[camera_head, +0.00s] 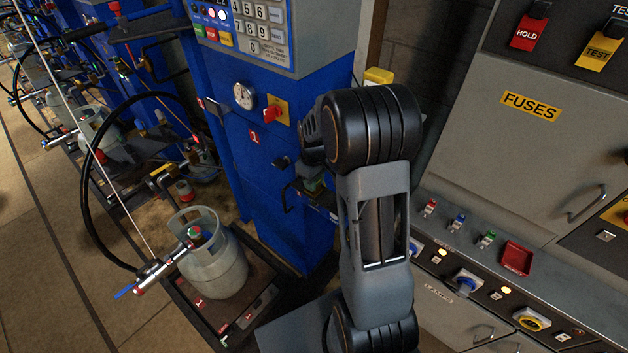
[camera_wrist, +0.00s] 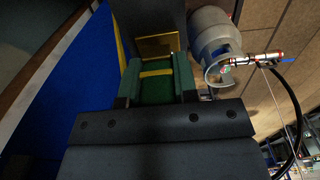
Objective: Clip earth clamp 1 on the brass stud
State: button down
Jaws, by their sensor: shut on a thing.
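My gripper (camera_wrist: 157,80) is shut on a green block with a yellow band (camera_wrist: 155,89), which looks like earth clamp 1. The jaws sit on its left and right sides. Just beyond it in the wrist view is a flat brass-coloured piece (camera_wrist: 159,45); I cannot tell whether it is the brass stud or touches the clamp. In the head view my gripper (camera_head: 311,187) is by the right side of the blue column (camera_head: 262,165), partly hidden by my arm. A bit of green shows there, too small to make out.
A grey gas cylinder (camera_head: 217,265) stands on a dark scale platform left of my arm; it also shows in the wrist view (camera_wrist: 212,40). A grey control cabinet (camera_head: 540,130) with switches stands close on the right. A black hose (camera_head: 84,190) loops at left.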

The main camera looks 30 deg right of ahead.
jog(key=shift+f+b, duration=0.45)
jog(key=shift+f, duration=0.2)
jog(key=c, duration=0.8)
grip_release()
jog(key=shift+r, duration=0.1)
notch_tip(320, 180, up, 14)
jog(key=shift+f+b, duration=0.15)
jog(key=shift+b, duration=0.45)
